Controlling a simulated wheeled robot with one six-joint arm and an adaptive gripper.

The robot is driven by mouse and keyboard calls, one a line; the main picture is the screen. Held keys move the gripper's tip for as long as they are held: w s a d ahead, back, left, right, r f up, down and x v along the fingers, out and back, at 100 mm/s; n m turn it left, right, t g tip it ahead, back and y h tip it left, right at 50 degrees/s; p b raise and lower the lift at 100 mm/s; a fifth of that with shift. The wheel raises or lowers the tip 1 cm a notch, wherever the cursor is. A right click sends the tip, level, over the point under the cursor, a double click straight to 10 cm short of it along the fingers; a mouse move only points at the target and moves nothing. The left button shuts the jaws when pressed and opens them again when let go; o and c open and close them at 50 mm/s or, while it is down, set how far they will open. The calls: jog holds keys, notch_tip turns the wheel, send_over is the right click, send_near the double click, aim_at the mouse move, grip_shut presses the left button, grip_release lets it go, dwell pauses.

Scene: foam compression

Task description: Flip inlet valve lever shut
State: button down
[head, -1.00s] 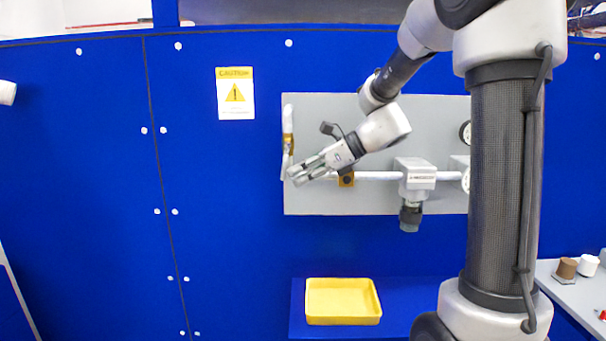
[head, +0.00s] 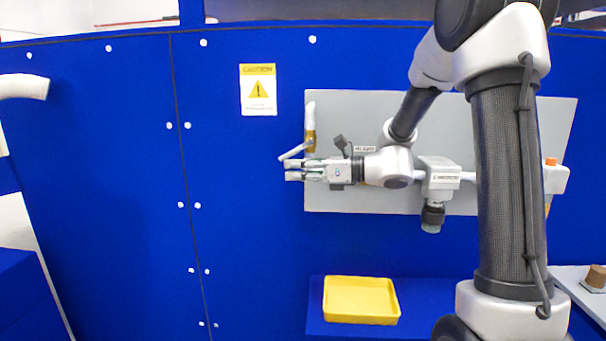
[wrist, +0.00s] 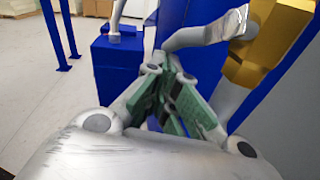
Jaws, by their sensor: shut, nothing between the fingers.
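The inlet valve has a brass body (head: 310,142) on the upright pale pipe at the left edge of the grey panel. Its pale lever (head: 293,152) sticks out to the left and slightly down. In the wrist view the lever (wrist: 195,38) runs left from the brass body (wrist: 262,45) at upper right. My gripper (head: 290,171) is shut and empty, level and pointing left, just below the lever. In the wrist view its green-padded fingers (wrist: 163,68) meet close to the lever; I cannot tell whether they touch it.
The grey panel (head: 340,200) also carries a horizontal pipe and a grey regulator (head: 438,175) right of my gripper. A yellow tray (head: 360,300) lies below on a blue surface.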

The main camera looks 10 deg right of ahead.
jog(key=shift+w+a+r, duration=0.25)
jog(key=shift+a+r, duration=0.35)
jog(key=shift+a, duration=0.15)
jog(key=v, duration=1.2)
